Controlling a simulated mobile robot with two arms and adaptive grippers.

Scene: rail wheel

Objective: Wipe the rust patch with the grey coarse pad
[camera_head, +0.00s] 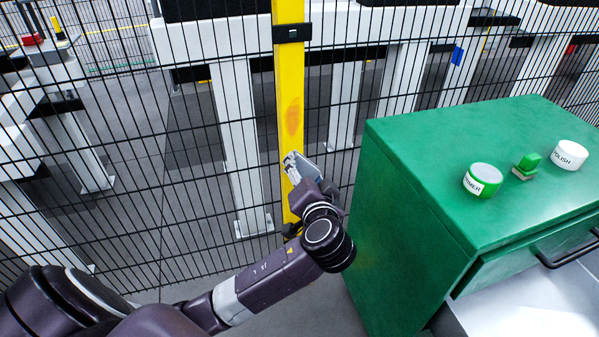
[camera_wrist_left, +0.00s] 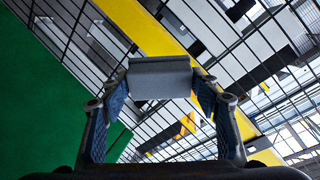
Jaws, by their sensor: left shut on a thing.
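The rust patch (camera_head: 292,117) is an orange stain on the yellow post (camera_head: 290,75), which stands in the mesh fence. My left gripper (camera_wrist_left: 160,88) is shut on the grey coarse pad (camera_wrist_left: 160,78), a grey block held across both fingertips. In the head view the left gripper (camera_head: 297,165) is in front of the post, below the rust patch. I cannot tell whether the pad touches the post. In the left wrist view the post (camera_wrist_left: 142,28) runs diagonally behind the pad. My right gripper is not in view.
A green cabinet (camera_head: 400,215) stands close to the right of my left gripper. On its top are a POWER tin (camera_head: 482,180), a small green block (camera_head: 526,165) and a POLISH tin (camera_head: 568,156). Its drawer (camera_head: 530,305) is open. The black mesh fence (camera_head: 180,130) fills the background.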

